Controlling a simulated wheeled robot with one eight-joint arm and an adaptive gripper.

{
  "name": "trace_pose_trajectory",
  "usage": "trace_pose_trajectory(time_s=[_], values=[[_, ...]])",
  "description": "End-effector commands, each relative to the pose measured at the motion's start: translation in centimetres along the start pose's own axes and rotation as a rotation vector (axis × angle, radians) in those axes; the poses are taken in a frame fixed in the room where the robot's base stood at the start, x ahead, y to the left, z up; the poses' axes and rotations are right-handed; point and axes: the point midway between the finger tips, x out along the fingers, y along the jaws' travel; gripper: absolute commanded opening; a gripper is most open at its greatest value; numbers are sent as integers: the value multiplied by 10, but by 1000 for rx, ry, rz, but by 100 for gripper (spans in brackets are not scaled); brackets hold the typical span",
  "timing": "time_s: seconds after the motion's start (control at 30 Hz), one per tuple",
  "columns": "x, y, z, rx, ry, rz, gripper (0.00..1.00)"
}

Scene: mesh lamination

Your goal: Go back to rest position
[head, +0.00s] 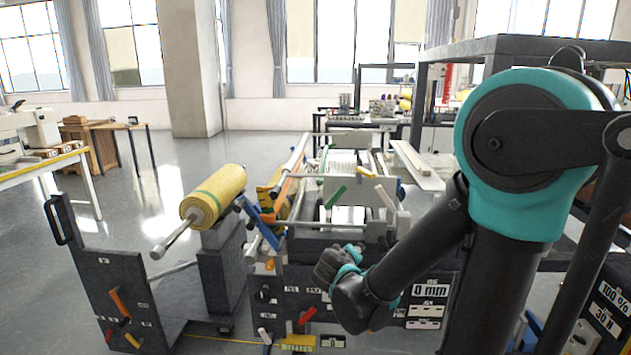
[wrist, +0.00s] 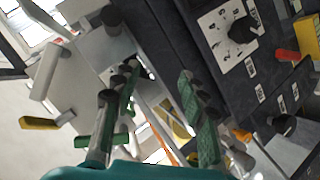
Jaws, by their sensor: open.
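My gripper (wrist: 158,90) shows in the wrist view with its two green-padded fingers spread apart. Nothing is held between them. Beyond the fingers are parts of the laminating machine, seen at a tilt, including a panel with a black knob (wrist: 242,30). In the head view my dark and teal arm fills the right side and bends down in front of the machine (head: 300,285). The fingertips cannot be made out clearly there.
A yellow roll (head: 222,192) sits on a bar at the machine's left. Coloured handles, including a green one (head: 336,196), stick out near my arm. A dark frame (head: 520,45) stands behind my arm. Open floor (head: 150,180) lies at the left.

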Motion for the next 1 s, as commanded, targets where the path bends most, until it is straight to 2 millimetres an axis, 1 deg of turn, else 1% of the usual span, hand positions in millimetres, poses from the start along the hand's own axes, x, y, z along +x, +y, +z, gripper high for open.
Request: trace_pose_trajectory(time_s=[0.03, 0.07, 0.1, 0.13, 0.2, 0.3, 0.4, 0.5, 0.6, 0.7, 1.0], values=[[2, 10, 30, 47, -76, -25, 43], [2, 12, 46, 75, -120, -47, 43], [0, 14, 67, 113, -175, -77, 43], [-2, 15, 83, 141, -215, -100, 43], [-9, 14, 116, 211, -302, -158, 43], [-25, 6, 156, 317, -409, -248, 43], [-44, -5, 185, 422, -489, -337, 43], [-61, -18, 201, 510, -539, -417, 43], [-74, -27, 208, 573, -564, -476, 43], [-81, -32, 211, 608, -574, -510, 43], [-83, -34, 211, 619, -577, -523, 43]])
